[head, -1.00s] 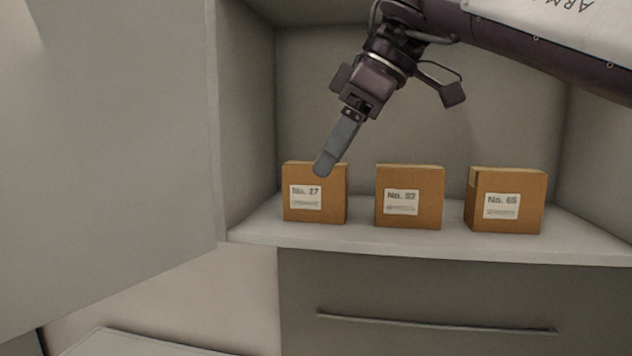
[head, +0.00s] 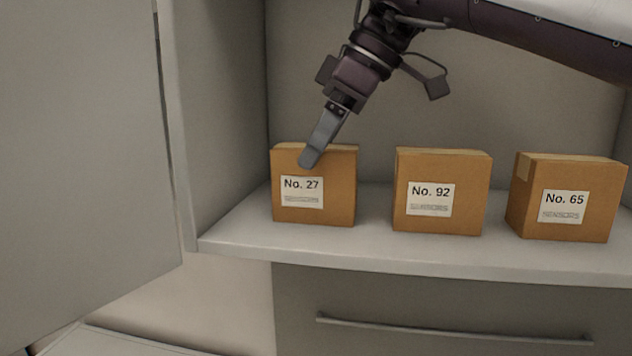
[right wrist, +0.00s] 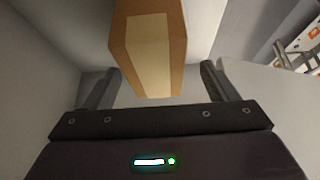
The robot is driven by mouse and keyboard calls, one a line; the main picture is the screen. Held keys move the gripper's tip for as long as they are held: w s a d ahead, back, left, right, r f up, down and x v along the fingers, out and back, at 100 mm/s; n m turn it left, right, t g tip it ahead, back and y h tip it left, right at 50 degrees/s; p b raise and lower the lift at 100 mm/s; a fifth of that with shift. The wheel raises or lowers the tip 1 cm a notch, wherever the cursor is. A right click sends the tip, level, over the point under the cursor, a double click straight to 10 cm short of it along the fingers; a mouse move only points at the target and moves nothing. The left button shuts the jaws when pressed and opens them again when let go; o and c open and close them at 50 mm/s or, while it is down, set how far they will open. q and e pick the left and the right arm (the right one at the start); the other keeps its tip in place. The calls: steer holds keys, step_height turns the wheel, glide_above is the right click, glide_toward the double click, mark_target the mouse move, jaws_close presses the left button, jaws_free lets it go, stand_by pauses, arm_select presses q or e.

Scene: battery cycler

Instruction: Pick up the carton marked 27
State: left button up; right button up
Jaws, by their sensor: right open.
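The carton marked No. 27 (head: 335,200) is a brown box with a white label, standing upright at the left of the shelf in the head view. My right gripper (head: 308,160) comes down from above, and its visible finger overlaps the carton's top front edge in the picture. In the right wrist view a brown carton with a pale tape strip (right wrist: 149,50) lies ahead, between the lines of the two fingers of my right gripper (right wrist: 160,85). The fingers are wide apart and empty. Whether they touch the carton I cannot tell. My left gripper is not in view.
Carton No. 92 (head: 442,170) stands in the middle of the shelf (head: 375,256), and carton No. 65 (head: 520,205) at the right. Gaps separate the cartons. A cabinet side wall (head: 215,120) rises left of No. 27. A drawer with a bar handle (head: 450,331) is below.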

mark_target(316, 182)
steer(key=x, duration=0.4)
steer(key=shift+w+d+p, duration=0.2)
steer(key=shift+w+p, duration=0.1)
steer(key=shift+a+f, duration=0.1)
steer(key=shift+f, duration=0.1)
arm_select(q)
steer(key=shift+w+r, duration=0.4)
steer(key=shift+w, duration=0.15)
arm_select(e)
steer(key=shift+s, duration=0.1)
steer(key=shift+f, duration=0.25)
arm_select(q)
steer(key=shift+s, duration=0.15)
arm_select(e)
steer(key=c, duration=1.2)
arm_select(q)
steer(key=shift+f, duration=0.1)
arm_select(e)
steer(key=shift+r, duration=0.3)
